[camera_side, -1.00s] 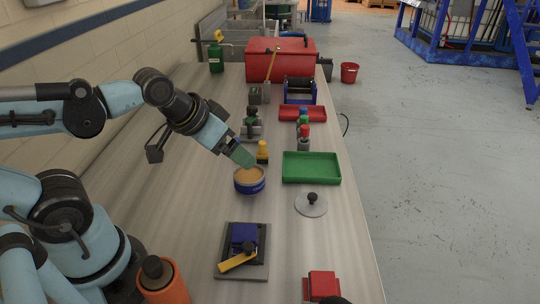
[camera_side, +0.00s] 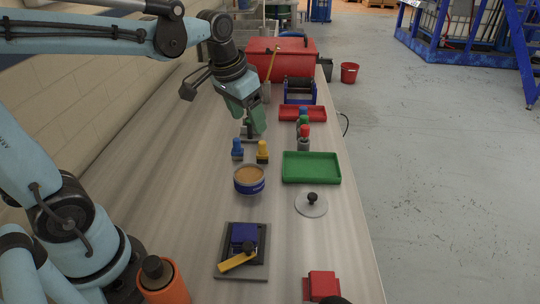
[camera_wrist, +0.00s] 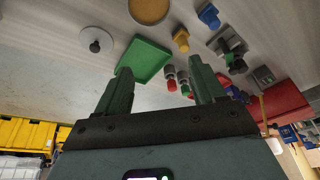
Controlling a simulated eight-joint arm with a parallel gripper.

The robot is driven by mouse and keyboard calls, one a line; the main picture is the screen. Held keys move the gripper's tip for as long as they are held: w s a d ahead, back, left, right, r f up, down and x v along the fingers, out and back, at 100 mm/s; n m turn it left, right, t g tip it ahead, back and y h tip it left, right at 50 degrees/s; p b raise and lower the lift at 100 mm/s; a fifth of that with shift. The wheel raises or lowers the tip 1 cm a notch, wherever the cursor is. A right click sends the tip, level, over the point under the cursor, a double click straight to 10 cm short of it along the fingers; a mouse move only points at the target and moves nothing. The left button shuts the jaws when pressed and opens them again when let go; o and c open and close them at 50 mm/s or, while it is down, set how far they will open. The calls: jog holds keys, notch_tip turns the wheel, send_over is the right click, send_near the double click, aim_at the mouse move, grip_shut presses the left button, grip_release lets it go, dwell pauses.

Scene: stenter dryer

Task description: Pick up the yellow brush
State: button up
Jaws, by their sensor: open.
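The yellow brush (camera_side: 262,152) stands upright on the table, just behind the round tin and to the right of a blue brush (camera_side: 237,149). In the wrist view, the yellow brush (camera_wrist: 181,39) is near the top, above the right finger. My gripper (camera_side: 257,121) is raised behind the two brushes in the side view, clear of the yellow brush. In the wrist view, its green fingers (camera_wrist: 160,68) are apart with nothing held between them.
The round tin (camera_side: 249,188) stands in front of the brushes. A green tray (camera_side: 311,178) lies to the right, with several coloured-top bottles (camera_side: 304,143) behind it. A grey device (camera_side: 247,138) is partly hidden by my gripper. A lid (camera_side: 311,205) lies nearer.

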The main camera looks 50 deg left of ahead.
aim_at(263, 142)
jog(key=w+a+f+g, duration=0.3)
jog(key=w+a, duration=0.2)
jog(key=w, duration=0.2)
jog(key=shift+g, duration=0.3)
jog(key=f, duration=0.7)
jog(key=shift+w+f, duration=0.1)
jog(key=shift+w, duration=0.2)
jog(key=shift+w+d+f, duration=0.1)
jog(key=shift+w+f, duration=0.1)
jog(key=shift+f, duration=1.1)
jog(key=shift+w+f, duration=0.2)
jog(key=shift+f, duration=1.1)
jog(key=shift+c, duration=0.3)
jog(key=c, duration=1)
jog(key=shift+r, duration=0.15)
